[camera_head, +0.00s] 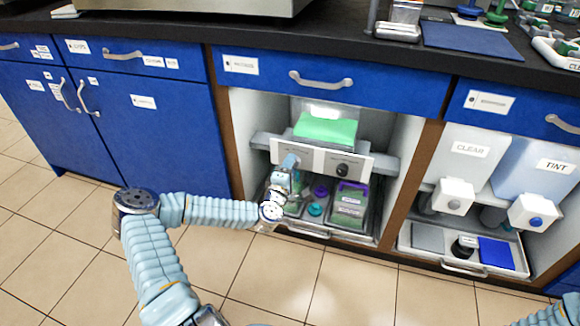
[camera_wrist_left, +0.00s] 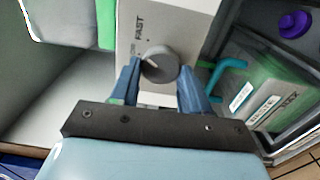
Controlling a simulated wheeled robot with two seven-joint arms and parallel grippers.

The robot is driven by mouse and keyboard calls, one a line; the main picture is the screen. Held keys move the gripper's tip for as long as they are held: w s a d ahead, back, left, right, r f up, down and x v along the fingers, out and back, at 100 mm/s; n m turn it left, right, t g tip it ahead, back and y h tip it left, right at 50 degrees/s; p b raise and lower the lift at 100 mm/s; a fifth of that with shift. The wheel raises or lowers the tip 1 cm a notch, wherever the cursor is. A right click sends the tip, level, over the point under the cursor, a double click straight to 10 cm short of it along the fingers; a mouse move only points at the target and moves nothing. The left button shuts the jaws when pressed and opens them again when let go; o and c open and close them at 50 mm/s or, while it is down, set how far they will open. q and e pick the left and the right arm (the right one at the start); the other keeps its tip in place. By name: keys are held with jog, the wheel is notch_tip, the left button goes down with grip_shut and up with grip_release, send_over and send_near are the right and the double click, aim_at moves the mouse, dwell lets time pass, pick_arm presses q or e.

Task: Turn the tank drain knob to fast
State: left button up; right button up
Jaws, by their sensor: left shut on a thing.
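The tank drain knob (camera_wrist_left: 160,65) is a round grey dial on a white panel (camera_wrist_left: 190,15), with FAST printed beside it and a smaller, unclear label nearer the knob. A pale pointer line on the knob points left in the left wrist view, toward the smaller label. My left gripper (camera_wrist_left: 158,80) has its blue fingers on either side of the knob and is shut on it. In the head view my left gripper (camera_head: 290,162) reaches the left part of the white panel (camera_head: 318,161) and hides that knob. My right gripper is out of view.
A second, dark knob (camera_head: 343,170) sits on the panel's right half. Below is a tray with a green container (camera_head: 349,207) and purple and teal pieces. A green-filled tank (camera_head: 325,128) stands above. Cabinet walls bound the bay. CLEAR and TINT tanks (camera_head: 468,150) (camera_head: 550,165) stand right.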

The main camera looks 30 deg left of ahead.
pick_arm(q)
jog(key=shift+m, duration=1.1)
jog(key=o, duration=1.1)
jog(key=shift+c, duration=0.2)
jog(key=v, duration=1.3)
jog(key=shift+s+d, duration=0.2)
jog(key=shift+s, duration=0.15)
